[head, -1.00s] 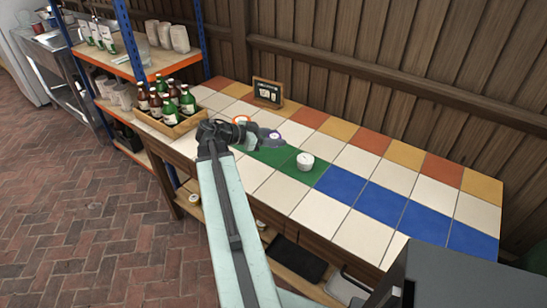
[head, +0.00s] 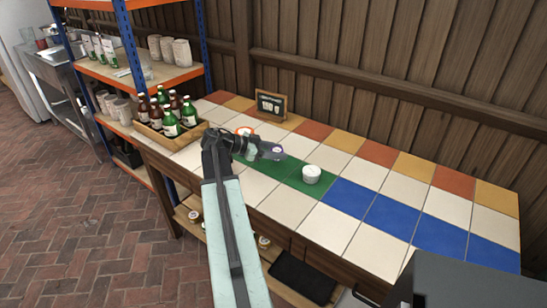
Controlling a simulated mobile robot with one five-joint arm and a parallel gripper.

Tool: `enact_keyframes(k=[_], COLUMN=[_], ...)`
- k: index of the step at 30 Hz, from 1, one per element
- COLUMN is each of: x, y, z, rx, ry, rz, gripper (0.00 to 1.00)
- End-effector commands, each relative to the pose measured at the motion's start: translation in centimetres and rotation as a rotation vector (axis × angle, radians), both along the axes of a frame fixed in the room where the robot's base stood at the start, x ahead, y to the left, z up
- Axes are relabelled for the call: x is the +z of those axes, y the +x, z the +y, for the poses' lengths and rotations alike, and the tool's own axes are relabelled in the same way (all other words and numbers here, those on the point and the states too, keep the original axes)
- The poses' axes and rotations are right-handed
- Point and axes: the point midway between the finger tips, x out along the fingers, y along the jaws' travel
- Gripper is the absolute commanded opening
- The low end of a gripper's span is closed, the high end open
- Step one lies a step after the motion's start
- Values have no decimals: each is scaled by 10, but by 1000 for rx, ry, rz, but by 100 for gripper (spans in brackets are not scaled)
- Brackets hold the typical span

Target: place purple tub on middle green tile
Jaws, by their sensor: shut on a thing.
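The purple tub (head: 278,150) is a small pale tub with a purple ring on top, in the head view. My gripper (head: 272,151) is shut on it, above or at the green tiles; I cannot tell whether the tub touches the surface. The row of green tiles (head: 286,188) runs along the tiled counter, and my gripper and arm partly hide its left and middle parts. A white tub (head: 311,174) stands on the right green tile. An orange-ringed tub (head: 244,131) is behind my gripper, partly hidden.
A wooden crate of bottles (head: 180,137) stands at the counter's left end. A small framed sign (head: 271,105) stands at the back by the wooden wall. Blue tiles (head: 346,197) to the right are clear. A shelf rack (head: 140,77) stands at the left.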

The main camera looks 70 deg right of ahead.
Motion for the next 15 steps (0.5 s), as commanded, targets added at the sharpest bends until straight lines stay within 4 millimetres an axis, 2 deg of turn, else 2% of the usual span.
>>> enact_keyframes(k=[6, 9, 12, 15], x=[-1, -2, -30, -42], y=[2, 3, -1, -2], z=[-7, -21, -19, -19], rx=[1, 0, -3, -4], ry=[0, 0, 0, 0], rz=[0, 0, 0, 0], gripper=[5, 5, 5, 5])
